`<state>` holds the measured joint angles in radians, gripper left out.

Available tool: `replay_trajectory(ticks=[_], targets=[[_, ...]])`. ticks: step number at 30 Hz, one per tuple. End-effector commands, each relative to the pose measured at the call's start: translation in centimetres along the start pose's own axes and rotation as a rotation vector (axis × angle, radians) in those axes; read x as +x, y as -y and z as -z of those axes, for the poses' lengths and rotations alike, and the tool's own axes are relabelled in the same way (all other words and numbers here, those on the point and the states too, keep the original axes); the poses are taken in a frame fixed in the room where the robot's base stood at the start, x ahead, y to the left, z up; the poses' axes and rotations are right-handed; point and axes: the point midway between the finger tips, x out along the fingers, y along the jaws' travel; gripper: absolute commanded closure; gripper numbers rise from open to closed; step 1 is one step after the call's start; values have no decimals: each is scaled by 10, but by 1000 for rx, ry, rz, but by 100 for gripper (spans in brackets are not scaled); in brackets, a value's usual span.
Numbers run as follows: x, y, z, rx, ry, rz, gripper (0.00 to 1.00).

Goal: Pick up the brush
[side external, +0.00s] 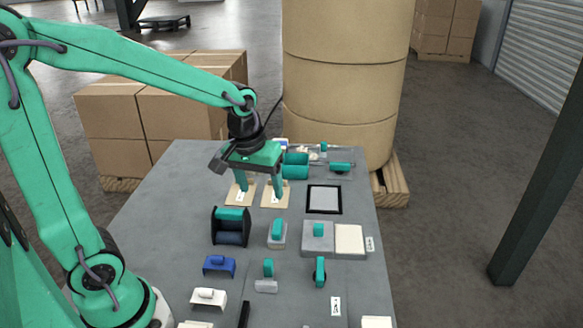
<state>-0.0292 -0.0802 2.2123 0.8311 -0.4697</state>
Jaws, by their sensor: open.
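My gripper (259,190) points down over the far-middle part of the grey table, its two green fingers spread apart with nothing visible between them. The fingertips are at or just above two tan cards (240,203); contact cannot be told. I cannot tell for sure which item is the brush. Candidates are small green-handled tools: one with a pale grey base (266,286) near the front middle, one on a grey block (277,238) in the middle, and a dark-based one (320,272) to the right. All stand nearer the camera than my gripper.
The grey table (170,180) also holds a black holder with a green roll (231,226), a black-framed pad (324,199), a grey block (318,237), a blue piece (219,266) and a green cylinder (295,165). A large brown roll (345,70) stands behind. The left table area is clear.

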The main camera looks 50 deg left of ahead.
Motion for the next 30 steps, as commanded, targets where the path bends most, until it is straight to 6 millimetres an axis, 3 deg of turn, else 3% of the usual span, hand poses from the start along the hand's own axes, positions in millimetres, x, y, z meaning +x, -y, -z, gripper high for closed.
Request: replay_trajectory(ticks=[9,15,30], targets=[[59,-7,24,-174,96,61,35],[88,-9,31,-255,135,92,35],[108,-8,32,-287,149,105,35]])
